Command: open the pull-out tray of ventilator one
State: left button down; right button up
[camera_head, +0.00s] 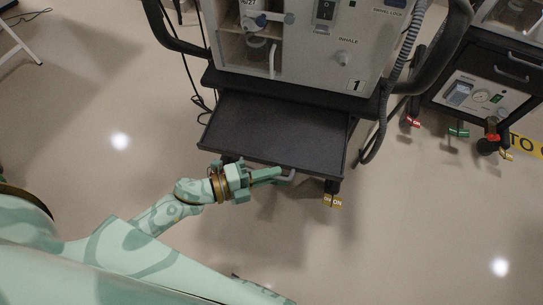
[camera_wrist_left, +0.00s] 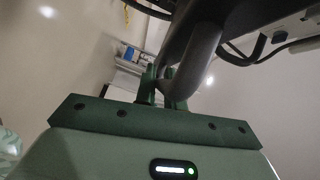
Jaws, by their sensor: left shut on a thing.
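Ventilator one (camera_head: 300,45) is a pale cabinet marked "1" on a dark cart at the top middle of the head view. Its black pull-out tray (camera_head: 275,130) stands well out from under the cabinet. A grey handle (camera_head: 288,177) sits at the tray's front edge. My left gripper (camera_head: 275,174) reaches in from the left and is shut on this handle. In the left wrist view the two green fingers (camera_wrist_left: 160,88) close around the handle's grey bar (camera_wrist_left: 195,58). The fingers hide part of the handle. My right gripper does not show.
A second ventilator cart (camera_head: 490,80) stands at the right, with coloured tags near its wheels. A corrugated hose (camera_head: 405,45) and cables hang beside ventilator one. A yellow floor strip (camera_head: 527,146) lies at the right. The floor in front of the tray is clear.

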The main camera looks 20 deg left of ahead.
pick_arm(q)
jog(key=shift+s+f, duration=0.1)
jog(key=c, duration=1.5)
grip_release()
